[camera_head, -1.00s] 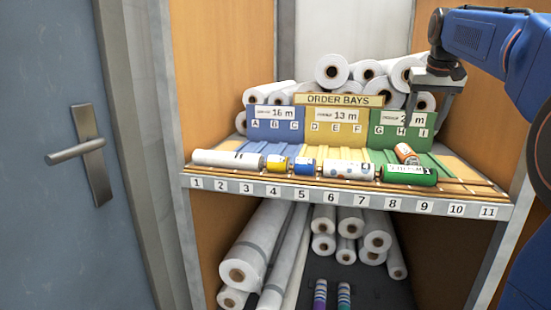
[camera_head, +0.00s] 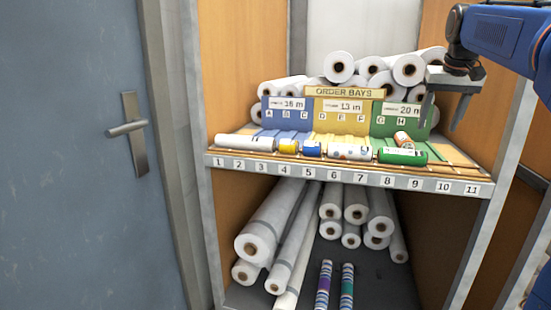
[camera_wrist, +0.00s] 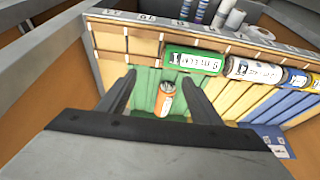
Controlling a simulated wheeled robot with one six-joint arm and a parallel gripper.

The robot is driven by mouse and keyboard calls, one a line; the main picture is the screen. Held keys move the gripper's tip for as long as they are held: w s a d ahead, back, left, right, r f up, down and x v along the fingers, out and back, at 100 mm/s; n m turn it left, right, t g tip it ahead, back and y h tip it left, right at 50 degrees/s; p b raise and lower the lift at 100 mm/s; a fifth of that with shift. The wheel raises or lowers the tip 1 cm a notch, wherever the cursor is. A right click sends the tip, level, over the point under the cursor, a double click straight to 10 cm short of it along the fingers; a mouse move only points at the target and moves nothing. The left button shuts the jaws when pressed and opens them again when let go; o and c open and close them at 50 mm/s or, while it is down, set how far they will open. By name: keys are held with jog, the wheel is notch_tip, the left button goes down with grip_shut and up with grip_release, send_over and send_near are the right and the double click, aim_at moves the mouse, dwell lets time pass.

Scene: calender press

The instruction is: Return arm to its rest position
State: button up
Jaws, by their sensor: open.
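My arm is blue and comes in from the upper right in the head view. My gripper (camera_head: 443,108) is open and empty, with its fingers pointing down in front of the right part of the order bays. In the wrist view my gripper (camera_wrist: 158,92) has both fingers apart over the green bay. A small orange and white roll (camera_wrist: 165,98) shows between the fingers there but is not held. The same orange roll (camera_head: 402,139) lies in the green bay (camera_head: 431,152) in the head view, just behind a green roll (camera_head: 402,156) along the front edge.
The numbered shelf (camera_head: 330,174) also carries white, yellow, blue and dotted rolls along its front. Large white rolls are stacked behind the order bays sign (camera_head: 344,93) and below the shelf. A wooden side wall stands right. A grey door (camera_head: 70,200) is at left.

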jog(key=s+a+f+n, duration=0.1)
jog(key=s+a+f, duration=0.4)
jog(key=s+f, duration=0.5)
jog(key=s+a+f+n, duration=0.1)
jog(key=s+a+f, duration=0.5)
jog(key=s+f, duration=0.5)
jog(key=s+a+f+n+y, duration=0.1)
jog(key=s+a+f, duration=0.4)
jog(key=s+f, duration=0.6)
jog(key=shift+s+a+f+t, duration=0.2)
jog(key=shift+s+t, duration=0.1)
jog(key=shift+s, duration=0.95)
